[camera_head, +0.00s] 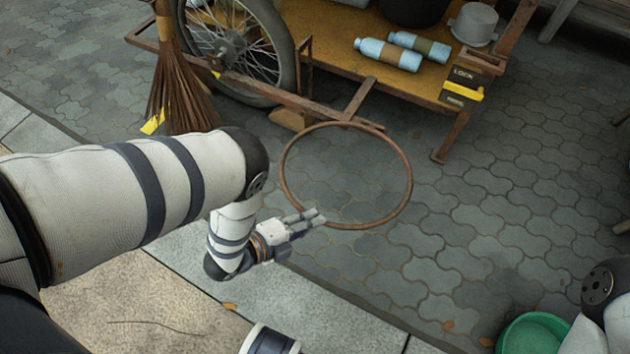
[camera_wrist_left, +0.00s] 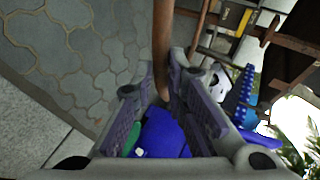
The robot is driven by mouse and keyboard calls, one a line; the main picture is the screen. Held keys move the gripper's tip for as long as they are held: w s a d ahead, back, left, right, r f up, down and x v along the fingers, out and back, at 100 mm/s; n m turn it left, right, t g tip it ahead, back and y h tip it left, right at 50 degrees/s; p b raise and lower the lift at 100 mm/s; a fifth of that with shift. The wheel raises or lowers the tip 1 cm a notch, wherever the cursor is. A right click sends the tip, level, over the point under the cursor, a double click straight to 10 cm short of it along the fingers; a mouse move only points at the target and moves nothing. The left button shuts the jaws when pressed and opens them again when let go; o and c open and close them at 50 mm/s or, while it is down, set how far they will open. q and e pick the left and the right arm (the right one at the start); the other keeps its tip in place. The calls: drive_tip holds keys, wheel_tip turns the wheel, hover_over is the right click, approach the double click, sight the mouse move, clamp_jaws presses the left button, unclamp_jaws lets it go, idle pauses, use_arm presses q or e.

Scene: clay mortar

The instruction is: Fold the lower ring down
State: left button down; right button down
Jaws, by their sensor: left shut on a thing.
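A thin rusty-brown ring (camera_head: 408,190) stands out from the front frame of a cart in the head view, attached at its far side to a short rusty bar. My left gripper (camera_head: 318,217) is at the near left part of the ring's rim, with its fingers shut on it. In the left wrist view the rim (camera_wrist_left: 163,45) runs down between the two fingers (camera_wrist_left: 165,105) of my left gripper. My right gripper is not in view.
The cart's wooden deck (camera_head: 330,60) holds two blue bottles (camera_head: 388,53) and a grey pot (camera_head: 474,24). A spoked wheel (camera_head: 235,45) and a broom (camera_head: 178,85) stand at left. A green basin (camera_head: 533,333) is at lower right. Paving around the ring is clear.

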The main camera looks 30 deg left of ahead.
use_arm(q)
drive_tip(key=shift+w+d+f+b, duration=0.1)
drive_tip(key=shift+f+b, duration=1.1)
drive_tip(key=shift+f, duration=0.8)
drive_tip(key=c, duration=1.6)
unclamp_jaws()
drive_tip(key=shift+c, duration=0.2)
drive_tip(key=shift+o, duration=0.2)
drive_tip(key=v, duration=1.2)
drive_tip(key=shift+f, duration=0.1)
